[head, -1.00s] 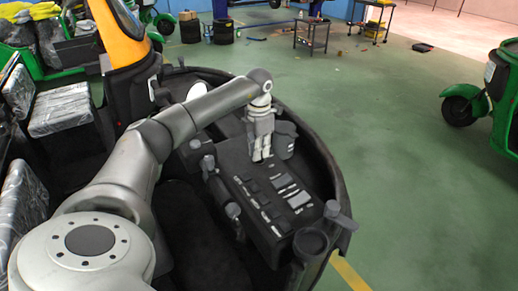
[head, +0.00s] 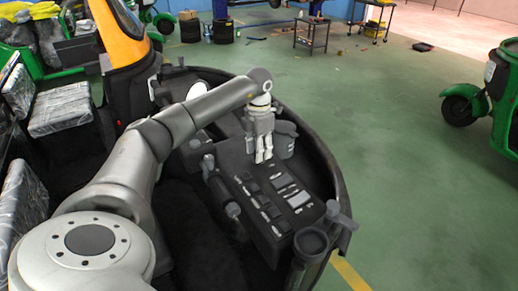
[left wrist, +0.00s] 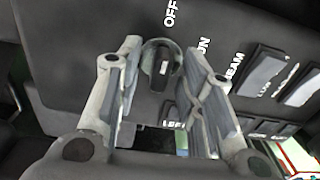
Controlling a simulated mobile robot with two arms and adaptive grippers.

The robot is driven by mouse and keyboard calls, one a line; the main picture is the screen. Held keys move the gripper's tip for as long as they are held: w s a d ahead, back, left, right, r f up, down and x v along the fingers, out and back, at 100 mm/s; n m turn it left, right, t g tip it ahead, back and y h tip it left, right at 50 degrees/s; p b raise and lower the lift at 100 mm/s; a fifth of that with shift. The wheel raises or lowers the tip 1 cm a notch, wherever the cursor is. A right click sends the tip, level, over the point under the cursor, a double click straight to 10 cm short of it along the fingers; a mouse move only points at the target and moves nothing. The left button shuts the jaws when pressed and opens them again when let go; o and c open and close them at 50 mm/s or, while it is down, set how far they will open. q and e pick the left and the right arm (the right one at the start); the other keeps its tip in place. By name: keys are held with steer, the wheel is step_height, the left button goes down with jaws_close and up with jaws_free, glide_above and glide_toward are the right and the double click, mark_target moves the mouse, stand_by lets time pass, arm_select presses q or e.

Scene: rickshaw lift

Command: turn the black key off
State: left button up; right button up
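The black key (left wrist: 163,60) sits in a round grey-rimmed switch on the dark dashboard panel, in the upper middle of the left wrist view. White "OFF" lettering (left wrist: 171,12) is above it and "ON" lettering (left wrist: 204,48) is to its right. My left gripper (left wrist: 163,52) is open, with one finger on each side of the key and gaps to both. In the head view the left gripper (head: 264,158) points down at the far end of the panel, and the key is hidden there. My right gripper is not in view.
The dashboard panel (head: 262,200) carries several rocker switches (left wrist: 262,72) right of the key. A lever with a dark grip (head: 222,190) runs along its left side. A raised black rim (head: 318,160) curves around the dashboard. Open green floor lies beyond.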

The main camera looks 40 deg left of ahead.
arm_select(q)
steer(key=shift+r, duration=0.15)
step_height(320, 180, up, 12)
stand_by(0.3)
stand_by(0.4)
